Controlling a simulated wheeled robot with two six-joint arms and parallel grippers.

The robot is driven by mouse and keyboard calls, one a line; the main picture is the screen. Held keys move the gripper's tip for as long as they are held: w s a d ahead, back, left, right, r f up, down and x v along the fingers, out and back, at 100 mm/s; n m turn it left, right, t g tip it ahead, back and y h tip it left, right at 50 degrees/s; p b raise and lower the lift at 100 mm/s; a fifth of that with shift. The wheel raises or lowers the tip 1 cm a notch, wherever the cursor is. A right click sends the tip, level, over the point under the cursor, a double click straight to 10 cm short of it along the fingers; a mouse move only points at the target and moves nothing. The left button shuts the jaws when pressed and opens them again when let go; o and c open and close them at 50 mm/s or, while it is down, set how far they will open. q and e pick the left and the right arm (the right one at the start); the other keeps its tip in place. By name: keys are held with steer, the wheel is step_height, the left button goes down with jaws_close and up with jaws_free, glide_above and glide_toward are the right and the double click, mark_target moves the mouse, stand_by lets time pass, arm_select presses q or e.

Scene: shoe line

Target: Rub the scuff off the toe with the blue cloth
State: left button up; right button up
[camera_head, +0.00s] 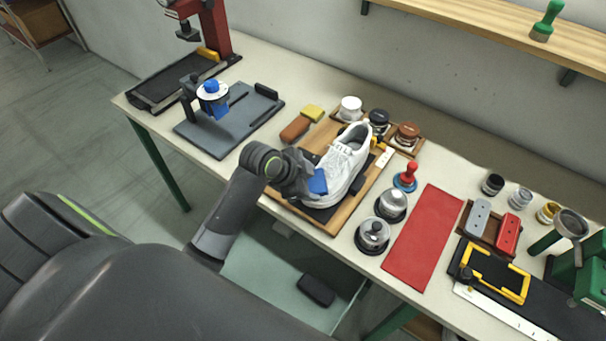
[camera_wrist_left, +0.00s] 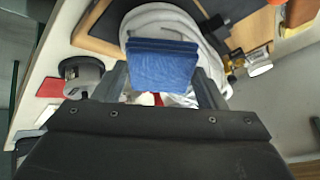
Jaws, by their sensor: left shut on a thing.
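A white shoe (camera_head: 343,160) lies on a wooden board (camera_head: 286,212) with a dark mat, in the middle of the table. Its toe end points toward my arm. My left gripper (camera_head: 311,181) is shut on the blue cloth (camera_head: 319,182), right at the near end of the shoe. In the left wrist view the folded blue cloth (camera_wrist_left: 163,65) sits between the two fingers, in front of the white shoe (camera_wrist_left: 165,14). I cannot tell whether the cloth touches the shoe. The scuff is not visible; the cloth and gripper cover part of the toe. My right gripper is not in view.
Brown and yellow blocks (camera_head: 295,129) lie left of the board. Round polish tins (camera_head: 350,108) stand behind it. Lidded metal pots (camera_head: 372,236), a red-handled stamp (camera_head: 406,178) and a red mat (camera_head: 423,238) are to the right. A grey fixture (camera_head: 229,118) stands at the left.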

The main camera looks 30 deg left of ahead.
mark_target(326, 190)
arm_select(q)
steer(key=shift+s+d+p, duration=0.15)
steer(key=shift+d+p, duration=0.15)
steer(key=shift+d, duration=0.7)
steer(key=shift+s+d+p, duration=0.1)
steer(key=shift+d+p, duration=0.15)
steer(key=shift+d, duration=0.75)
steer(key=shift+p, duration=0.5)
steer(key=shift+w+a+p, duration=0.2)
steer(key=shift+a+p, duration=0.3)
steer(key=shift+a, duration=1.2)
steer(key=shift+a, duration=0.15)
steer(key=shift+w+a, duration=0.1)
steer(key=shift+a, duration=0.5)
steer(key=shift+w+a+f+p, duration=0.1)
steer(key=shift+a+p, duration=0.25)
steer(key=shift+a, duration=0.45)
